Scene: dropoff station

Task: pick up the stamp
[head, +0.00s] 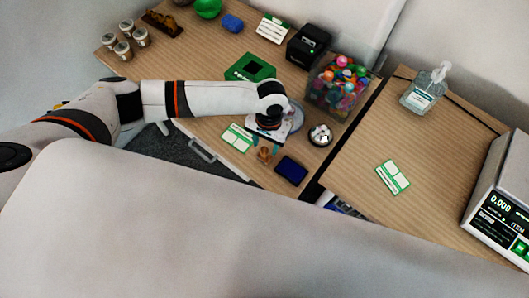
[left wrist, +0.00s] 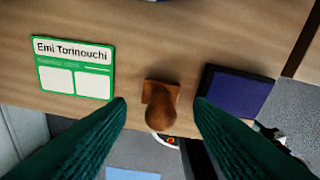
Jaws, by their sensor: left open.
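The stamp (head: 265,155), a small brown wooden one with a rounded handle, is on the wooden table near its front edge. In the left wrist view the stamp (left wrist: 160,103) shows between my two dark green fingertips, its handle toward the camera. My left gripper (head: 266,139) is above the table by the stamp, open with a gap on both sides of it. I cannot tell how far above the stamp the fingertips are. My right gripper is not in view.
A dark blue ink pad (left wrist: 236,93) lies right of the stamp, and a green-edged name card (left wrist: 74,68) lies left. A round bell-like object (head: 320,135), a clear bin of colourful items (head: 338,84) and a green box (head: 250,67) stand nearby. The table's front edge is close.

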